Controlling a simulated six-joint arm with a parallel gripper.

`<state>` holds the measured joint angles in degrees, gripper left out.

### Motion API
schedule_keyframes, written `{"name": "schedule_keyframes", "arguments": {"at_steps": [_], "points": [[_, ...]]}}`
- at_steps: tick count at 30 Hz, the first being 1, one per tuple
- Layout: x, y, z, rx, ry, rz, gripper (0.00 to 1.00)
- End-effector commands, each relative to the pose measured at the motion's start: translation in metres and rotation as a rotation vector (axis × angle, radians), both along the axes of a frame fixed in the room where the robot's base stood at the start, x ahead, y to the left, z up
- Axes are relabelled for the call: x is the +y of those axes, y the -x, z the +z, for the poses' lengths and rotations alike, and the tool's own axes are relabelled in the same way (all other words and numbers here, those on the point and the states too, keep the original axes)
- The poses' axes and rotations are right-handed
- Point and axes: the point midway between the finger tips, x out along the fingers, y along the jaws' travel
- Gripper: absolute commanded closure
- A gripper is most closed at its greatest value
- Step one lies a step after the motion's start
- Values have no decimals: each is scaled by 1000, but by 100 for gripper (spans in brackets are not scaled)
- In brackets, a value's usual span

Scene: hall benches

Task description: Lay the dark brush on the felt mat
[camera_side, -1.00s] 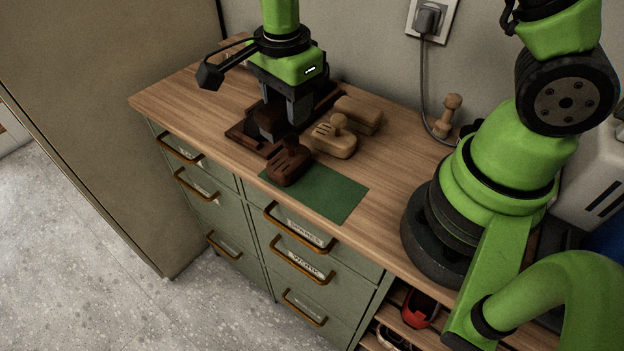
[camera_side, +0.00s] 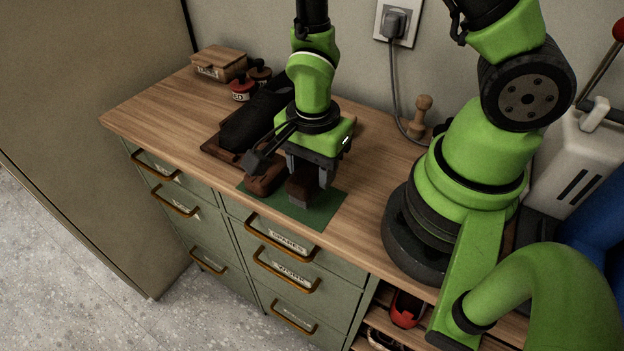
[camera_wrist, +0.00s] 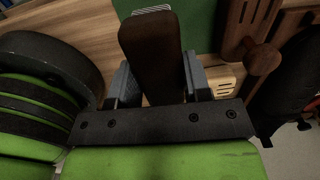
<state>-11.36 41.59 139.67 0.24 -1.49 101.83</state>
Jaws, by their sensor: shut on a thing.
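My gripper (camera_side: 309,184) is shut on the dark brush (camera_side: 301,187), its fingers on either side of the brown body. The brush hangs over the green felt mat (camera_side: 322,214); I cannot tell whether its lower end touches the mat. In the wrist view the brush (camera_wrist: 150,52) sits between the two grey fingers of my gripper (camera_wrist: 158,78), with a pale bristled end at the top. The mat (camera_wrist: 197,22) shows behind it. A second dark wooden piece (camera_side: 264,183) lies at the mat's left edge; in the wrist view it has a round knob (camera_wrist: 264,60).
A wooden tray (camera_side: 214,146) with a long black thing (camera_side: 250,118) is behind left. A wooden box (camera_side: 219,64) and small red-labelled jars (camera_side: 243,90) stand at the back. A knobbed wooden stamp (camera_side: 420,117) stands by the wall. The bench's left front is clear.

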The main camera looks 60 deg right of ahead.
Motion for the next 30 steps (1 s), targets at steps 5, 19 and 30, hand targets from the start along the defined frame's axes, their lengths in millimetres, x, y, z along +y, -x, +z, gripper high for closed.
{"name": "schedule_keyframes", "arguments": {"at_steps": [5, 19, 30], "points": [[0, 1, -23, 6, 1, -1, 75], [0, 0, -35, 1, -1, -1, 75], [0, 0, -37, 0, -1, -1, 30]]}}
